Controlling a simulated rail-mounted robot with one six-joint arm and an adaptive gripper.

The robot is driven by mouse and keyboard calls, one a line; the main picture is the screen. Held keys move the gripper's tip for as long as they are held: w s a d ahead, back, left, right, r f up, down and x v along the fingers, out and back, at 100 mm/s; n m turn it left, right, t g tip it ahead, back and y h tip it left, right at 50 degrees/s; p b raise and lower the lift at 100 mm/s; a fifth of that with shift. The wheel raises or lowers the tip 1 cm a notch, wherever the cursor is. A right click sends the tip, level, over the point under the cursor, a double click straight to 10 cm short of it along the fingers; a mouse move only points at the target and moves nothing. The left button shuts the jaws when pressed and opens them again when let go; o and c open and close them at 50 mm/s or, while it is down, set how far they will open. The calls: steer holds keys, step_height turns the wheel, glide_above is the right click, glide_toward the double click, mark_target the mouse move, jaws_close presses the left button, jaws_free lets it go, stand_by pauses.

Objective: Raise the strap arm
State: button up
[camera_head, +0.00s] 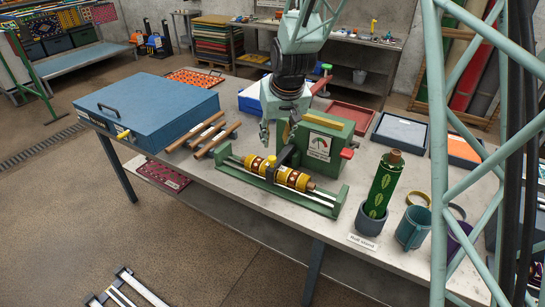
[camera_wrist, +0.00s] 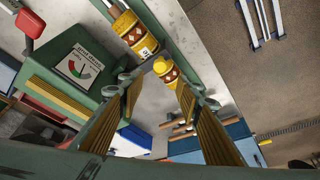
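A rolled rug (camera_head: 293,178), yellow with a brown diamond pattern, lies in a long green cradle (camera_head: 322,208) on the workbench. A dark strap arm (camera_head: 285,154) comes from the green gauge box (camera_head: 328,134) and lies across the roll, with a yellow knob (camera_head: 271,160) at its front end. My gripper (camera_head: 278,136) is above and behind the roll, near the strap arm. In the wrist view my gripper (camera_wrist: 164,88) is open with its fingers apart. The yellow knob (camera_wrist: 160,65) and patterned rug (camera_wrist: 134,32) show beyond the fingertips. No contact is visible.
Red handles (camera_head: 347,153) stick out from the gauge box. A blue case (camera_head: 150,100) and wooden rods (camera_head: 205,133) are to the left. A green roll in a holder (camera_head: 383,185) and a teal cup (camera_head: 413,228) stand right. Some bare bench lies in front of the cradle.

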mark_target(272, 157)
steer(key=shift+x, duration=6.3)
steer(key=shift+r, duration=0.1)
jaws_close()
